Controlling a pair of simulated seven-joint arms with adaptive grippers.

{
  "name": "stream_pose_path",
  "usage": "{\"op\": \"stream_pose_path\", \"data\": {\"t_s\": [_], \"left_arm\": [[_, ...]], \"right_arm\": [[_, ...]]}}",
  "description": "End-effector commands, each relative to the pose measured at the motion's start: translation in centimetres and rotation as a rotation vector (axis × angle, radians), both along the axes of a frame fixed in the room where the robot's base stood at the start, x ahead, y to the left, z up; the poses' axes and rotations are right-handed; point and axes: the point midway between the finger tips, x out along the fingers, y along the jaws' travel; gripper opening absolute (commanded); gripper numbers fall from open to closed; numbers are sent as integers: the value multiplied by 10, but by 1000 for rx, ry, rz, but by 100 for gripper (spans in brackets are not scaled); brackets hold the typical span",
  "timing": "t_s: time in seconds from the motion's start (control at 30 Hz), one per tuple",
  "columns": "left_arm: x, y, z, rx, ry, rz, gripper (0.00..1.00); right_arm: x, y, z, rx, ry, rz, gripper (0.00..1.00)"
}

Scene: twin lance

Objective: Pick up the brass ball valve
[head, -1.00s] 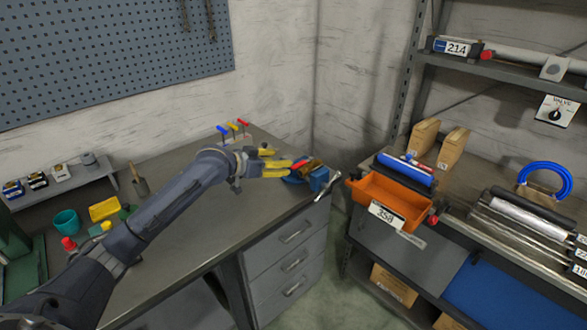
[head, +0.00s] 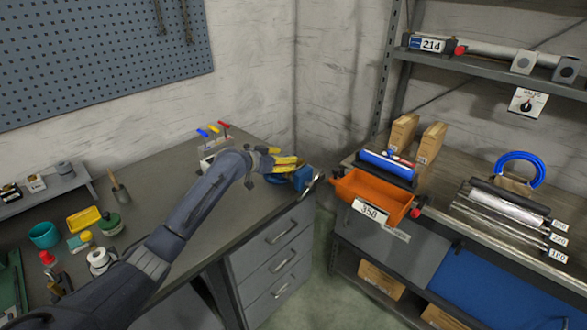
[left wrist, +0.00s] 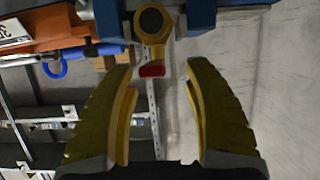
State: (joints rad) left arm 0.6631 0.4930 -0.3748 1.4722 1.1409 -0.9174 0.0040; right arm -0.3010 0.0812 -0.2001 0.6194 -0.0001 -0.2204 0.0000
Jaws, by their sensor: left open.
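The brass ball valve (left wrist: 151,22) shows in the left wrist view at the top centre, with a dark round bore and a red-tipped handle (left wrist: 152,71) pointing down. It sits between the jaws of a blue vise (left wrist: 212,18). In the head view the blue vise (head: 302,178) stands at the bench's right corner, and my gripper hides most or all of the valve. My left gripper (left wrist: 163,70) is open and empty, its yellow-padded fingers on either side of the line to the valve. In the head view it (head: 298,162) is over the vise. My right gripper is out of view.
A silver wrench (head: 317,184) is beside the vise at the bench's edge. An orange bin (head: 372,196) stands on the shelving to the right, across a gap. Small handled tools (head: 212,131) stand behind my arm. Cups and small parts (head: 82,220) lie on the left.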

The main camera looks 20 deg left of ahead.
Motion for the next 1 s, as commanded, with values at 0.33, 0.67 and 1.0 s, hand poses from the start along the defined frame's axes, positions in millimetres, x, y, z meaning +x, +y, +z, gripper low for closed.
{"op": "stream_pose_path", "data": {"t_s": [0.33, 0.67, 1.0], "left_arm": [[26, -17, -12, -4, 1, -1, 51], [42, -24, -20, -1, 0, 0, 51], [42, -24, -20, 0, 0, 0, 42]], "right_arm": [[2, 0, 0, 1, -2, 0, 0], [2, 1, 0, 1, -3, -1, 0], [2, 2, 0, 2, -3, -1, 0]]}}
